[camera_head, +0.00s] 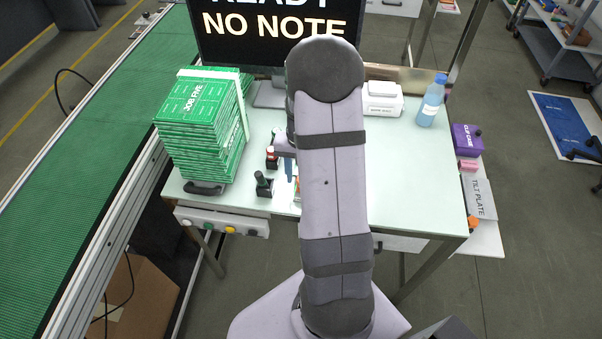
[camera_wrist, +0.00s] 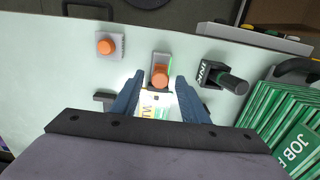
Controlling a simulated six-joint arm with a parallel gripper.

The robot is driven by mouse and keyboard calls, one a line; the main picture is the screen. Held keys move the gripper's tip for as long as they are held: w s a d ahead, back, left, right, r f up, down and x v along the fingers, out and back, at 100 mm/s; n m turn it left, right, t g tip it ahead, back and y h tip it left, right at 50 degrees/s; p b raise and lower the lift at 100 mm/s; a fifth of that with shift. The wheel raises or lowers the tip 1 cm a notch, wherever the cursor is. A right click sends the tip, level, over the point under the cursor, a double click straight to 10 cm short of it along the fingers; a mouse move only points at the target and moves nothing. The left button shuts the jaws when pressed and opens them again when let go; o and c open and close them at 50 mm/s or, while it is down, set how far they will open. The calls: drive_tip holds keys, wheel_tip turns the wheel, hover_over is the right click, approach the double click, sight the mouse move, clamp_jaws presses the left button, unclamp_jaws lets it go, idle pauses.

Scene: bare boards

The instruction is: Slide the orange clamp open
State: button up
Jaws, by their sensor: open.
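In the wrist view an orange cylindrical knob (camera_wrist: 160,77) stands on a small grey base, ahead of and between my fingertips. A second, rounder orange knob (camera_wrist: 107,46) sits on a pale square block to its left. I cannot tell for certain which is the clamp; the first is the one lined up with my jaws. My gripper (camera_wrist: 159,87) is open, its two blue fingers apart, with no visible grip on the knob. In the head view my arm hides most of the gripper and this spot.
A black block with a dark green handle (camera_wrist: 232,84) stands close right of the fingers. A bottle (camera_head: 431,102) and white box (camera_head: 382,104) stand farther back.

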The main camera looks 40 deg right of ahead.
drive_tip(key=shift+c, duration=0.6)
clamp_jaws()
drive_tip(key=shift+s+a, duration=1.1)
drive_tip(key=shift+o, duration=0.6)
unclamp_jaws()
drive_tip(key=shift+s+a, duration=0.1)
drive_tip(key=shift+r, duration=0.45)
wheel_tip(320, 180, up, 6)
drive_tip(key=b, duration=0.1)
drive_tip(key=shift+r, duration=0.25)
